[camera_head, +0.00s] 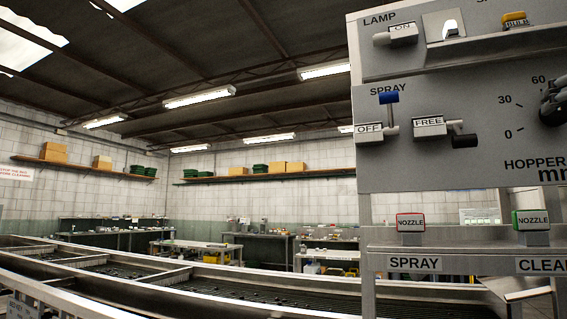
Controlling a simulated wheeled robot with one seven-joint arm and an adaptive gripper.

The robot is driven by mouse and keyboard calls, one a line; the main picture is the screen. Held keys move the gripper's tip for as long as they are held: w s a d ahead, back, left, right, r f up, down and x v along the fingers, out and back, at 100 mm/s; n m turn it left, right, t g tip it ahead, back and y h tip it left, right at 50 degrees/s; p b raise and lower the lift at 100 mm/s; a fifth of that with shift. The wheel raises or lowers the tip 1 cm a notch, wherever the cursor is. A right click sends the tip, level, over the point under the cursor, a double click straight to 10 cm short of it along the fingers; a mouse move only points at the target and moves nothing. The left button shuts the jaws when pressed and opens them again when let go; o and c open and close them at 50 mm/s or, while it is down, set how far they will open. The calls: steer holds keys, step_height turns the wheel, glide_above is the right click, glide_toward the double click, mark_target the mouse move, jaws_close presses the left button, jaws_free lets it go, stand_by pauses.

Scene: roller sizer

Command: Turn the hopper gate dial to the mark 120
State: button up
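The hopper gate dial (554,102) is a black knob at the right edge of the head view, cut off by the frame. Marks 0, 30 and 60 show around its left and upper side. The mark 120 is out of view, and I cannot tell where the dial points. Below it the label HOPPER (534,165) and part of "mm" show. My gripper is not in view.
The grey control panel (450,165) also carries a blue-tipped SPRAY lever (389,98), a FREE lever (430,126) and a LAMP switch (403,33). NOZZLE blocks, red-edged (410,223) and green-edged (532,220), sit below. A long roller conveyor (170,274) runs at lower left.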

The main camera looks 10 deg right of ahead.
mark_target(559, 112)
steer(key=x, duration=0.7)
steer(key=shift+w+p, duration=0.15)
steer(key=shift+p, duration=0.25)
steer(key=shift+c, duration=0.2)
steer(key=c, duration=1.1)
